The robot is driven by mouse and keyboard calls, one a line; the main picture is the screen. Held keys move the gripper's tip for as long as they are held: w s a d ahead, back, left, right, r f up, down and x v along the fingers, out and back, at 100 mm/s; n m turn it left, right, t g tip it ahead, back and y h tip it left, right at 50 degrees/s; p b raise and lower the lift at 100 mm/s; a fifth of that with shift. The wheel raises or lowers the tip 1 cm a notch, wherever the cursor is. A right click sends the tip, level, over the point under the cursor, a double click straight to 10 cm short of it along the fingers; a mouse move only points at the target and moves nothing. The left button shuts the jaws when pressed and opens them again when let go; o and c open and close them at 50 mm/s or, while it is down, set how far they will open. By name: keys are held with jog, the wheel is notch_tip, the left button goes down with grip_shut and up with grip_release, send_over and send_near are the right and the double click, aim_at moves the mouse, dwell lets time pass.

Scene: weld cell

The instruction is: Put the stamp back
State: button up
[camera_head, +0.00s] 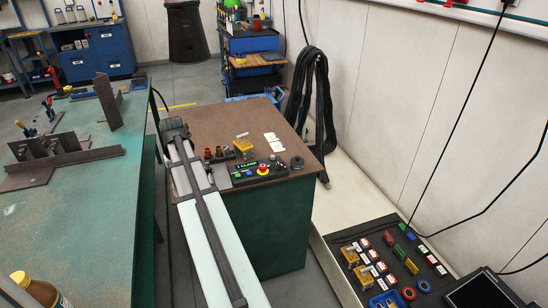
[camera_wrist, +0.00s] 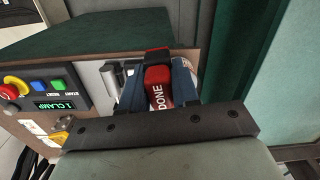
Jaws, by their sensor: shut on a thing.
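My gripper (camera_wrist: 158,72) is shut on a red stamp (camera_wrist: 160,88) marked DONE, which sits between its two blue-grey fingers in the wrist view. The stamp has a dark red top, and its lower end is hidden by my gripper body. In the head view my gripper (camera_head: 174,128) is at the left edge of the brown-topped cabinet (camera_head: 200,118). The stamp cannot be made out there. In the wrist view a pale grey bracket-like part stands just left of the fingers; I cannot tell whether it touches them.
A control box (camera_head: 257,171) with a red emergency button is on the cabinet, beside small brown pieces, a yellow block (camera_head: 243,146) and white cards (camera_head: 272,138). A green workbench (camera_head: 95,200) stands left. A dark tray (camera_head: 345,235) of coloured pieces lies lower right.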

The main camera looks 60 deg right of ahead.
jog(key=s+d+r+m, duration=0.1)
jog(key=s+d+m, duration=0.1)
jog(key=s+d, duration=0.6)
jog(key=s+d+m, duration=0.1)
jog(key=s+d, duration=0.2)
jog(key=d, duration=0.9)
jog(key=s+d+r+m, duration=0.1)
jog(key=s+d+m, duration=0.1)
jog(key=s+d, duration=0.65)
jog(key=shift+w+d+n, duration=1.7)
jog(key=shift+w+d, duration=0.5)
jog(key=shift+d, duration=3.25)
notch_tip(320, 180, down, 9)
jog(key=shift+f, duration=0.15)
jog(key=o, duration=0.9)
jog(key=shift+c, duration=0.2)
notch_tip(320, 180, up, 12)
jog(key=shift+r, duration=0.2)
